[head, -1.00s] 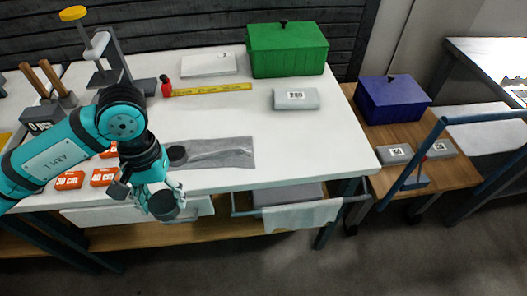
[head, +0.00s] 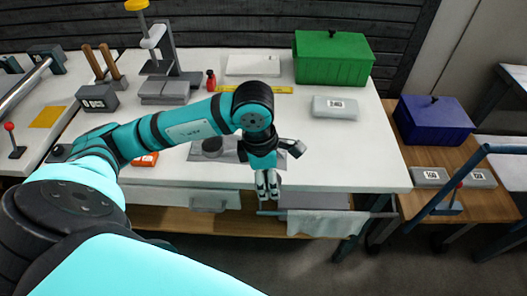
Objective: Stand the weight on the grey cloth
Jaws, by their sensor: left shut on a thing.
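The grey cloth (head: 228,156) lies flat near the front of the white table, partly behind my left arm. My left gripper (head: 267,190) points down at the table's front edge, right of and nearer than the cloth. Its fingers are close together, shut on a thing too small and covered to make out. My right gripper is not in view.
An orange label block (head: 146,159) is beside my arm. A pale towel (head: 314,222) hangs below the front edge.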

